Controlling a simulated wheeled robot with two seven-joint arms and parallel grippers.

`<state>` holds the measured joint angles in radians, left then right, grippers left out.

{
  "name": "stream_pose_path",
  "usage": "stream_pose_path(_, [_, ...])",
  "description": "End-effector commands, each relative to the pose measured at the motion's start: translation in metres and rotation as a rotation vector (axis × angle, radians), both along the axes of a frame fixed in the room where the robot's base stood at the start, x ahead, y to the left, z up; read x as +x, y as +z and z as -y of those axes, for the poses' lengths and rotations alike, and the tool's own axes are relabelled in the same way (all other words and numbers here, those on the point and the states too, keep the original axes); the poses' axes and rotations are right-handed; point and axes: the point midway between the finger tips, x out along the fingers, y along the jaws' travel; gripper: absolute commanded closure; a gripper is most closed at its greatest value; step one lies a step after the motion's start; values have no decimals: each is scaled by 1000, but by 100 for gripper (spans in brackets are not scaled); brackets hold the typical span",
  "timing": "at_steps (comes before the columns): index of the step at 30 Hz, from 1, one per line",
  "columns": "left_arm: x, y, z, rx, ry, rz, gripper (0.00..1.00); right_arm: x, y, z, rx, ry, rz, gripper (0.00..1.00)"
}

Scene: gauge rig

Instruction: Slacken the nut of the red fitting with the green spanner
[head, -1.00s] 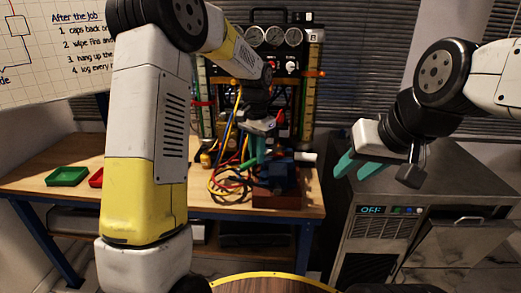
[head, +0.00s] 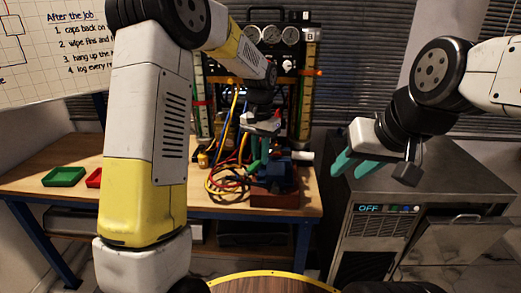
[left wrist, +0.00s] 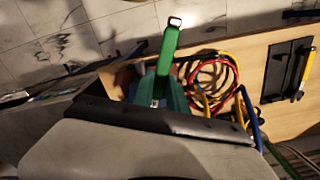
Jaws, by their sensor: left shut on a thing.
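The green spanner (left wrist: 168,50) stands out from my left gripper in the left wrist view, with its end at the top near a pale, bright patch. My left gripper (head: 261,148) is shut on it, above the dark blue vise-like block (head: 278,172) on the bench in the head view. The red fitting and its nut cannot be made out; the gripper and hoses crowd that spot. My right gripper (head: 355,166) has teal fingers apart and empty, in front of the grey cabinet.
Red, yellow and blue hoses (head: 226,180) lie coiled left of the block. The gauge panel (head: 272,37) stands behind. A green tray (head: 64,177) and a red tray (head: 95,178) sit on the left of the bench (head: 140,190). The grey cabinet (head: 440,170) stands right.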

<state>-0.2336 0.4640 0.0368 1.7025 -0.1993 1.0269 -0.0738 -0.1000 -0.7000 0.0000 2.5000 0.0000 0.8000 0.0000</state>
Motion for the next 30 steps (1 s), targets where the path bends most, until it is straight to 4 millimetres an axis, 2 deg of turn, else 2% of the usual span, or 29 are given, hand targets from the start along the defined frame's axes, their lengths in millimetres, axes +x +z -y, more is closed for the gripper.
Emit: stream_pose_path(30, [-4,0,11,1,110,1,100,0,0,0,0,0,0,64])
